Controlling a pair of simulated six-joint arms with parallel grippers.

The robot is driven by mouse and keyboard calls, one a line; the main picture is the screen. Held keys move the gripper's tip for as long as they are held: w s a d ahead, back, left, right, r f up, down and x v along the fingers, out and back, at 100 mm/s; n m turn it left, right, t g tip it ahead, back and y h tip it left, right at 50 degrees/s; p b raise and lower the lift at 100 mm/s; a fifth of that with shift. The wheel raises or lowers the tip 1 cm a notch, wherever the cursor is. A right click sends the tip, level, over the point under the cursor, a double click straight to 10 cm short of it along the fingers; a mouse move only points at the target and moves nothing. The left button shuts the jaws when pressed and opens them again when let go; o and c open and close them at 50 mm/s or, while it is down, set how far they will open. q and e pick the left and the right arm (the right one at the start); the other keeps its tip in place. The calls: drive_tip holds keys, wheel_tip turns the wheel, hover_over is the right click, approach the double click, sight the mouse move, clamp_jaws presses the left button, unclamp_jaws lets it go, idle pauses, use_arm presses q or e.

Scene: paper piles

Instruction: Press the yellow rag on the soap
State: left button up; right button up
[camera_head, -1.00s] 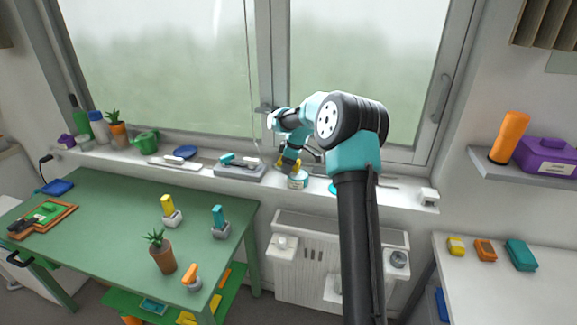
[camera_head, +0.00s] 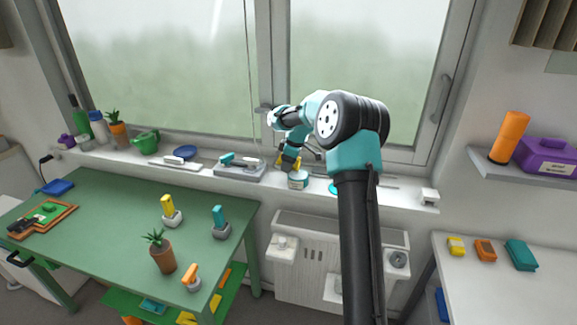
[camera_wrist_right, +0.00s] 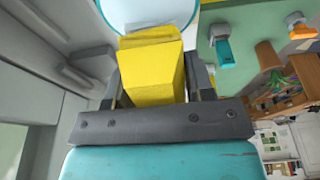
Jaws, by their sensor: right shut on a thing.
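My right gripper (camera_head: 290,161) is over the windowsill, beside the window's middle post. It is shut on the yellow rag (camera_wrist_right: 153,70), which shows as a folded yellow block between the fingers in the right wrist view. A small round tin with a pale top and teal label (camera_head: 298,181), which looks like the soap, stands on the sill just below the gripper. In the right wrist view the tin's round pale top (camera_wrist_right: 150,12) lies just beyond the rag's end. I cannot tell whether the rag touches it. My left gripper is not in view.
A grey tray with a teal-handled tool (camera_head: 240,172) lies left of the tin on the windowsill (camera_head: 405,197). A blue plate (camera_head: 184,152) and green watering can (camera_head: 145,142) stand further left. The window glass is close behind. A green table (camera_head: 110,215) is at lower left.

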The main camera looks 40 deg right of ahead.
drive_tip(key=shift+w+a+v, duration=0.1)
drive_tip(key=shift+w+v, duration=0.1)
drive_tip(key=shift+v, duration=0.8)
drive_tip(key=shift+w+a+v, duration=0.15)
drive_tip(key=shift+w+v, duration=0.05)
drive_tip(key=shift+v, duration=0.75)
drive_tip(key=shift+w+a+v, duration=0.1)
drive_tip(key=shift+w+v, duration=0.1)
drive_tip(key=shift+v, duration=0.8)
drive_tip(key=shift+r, duration=0.15)
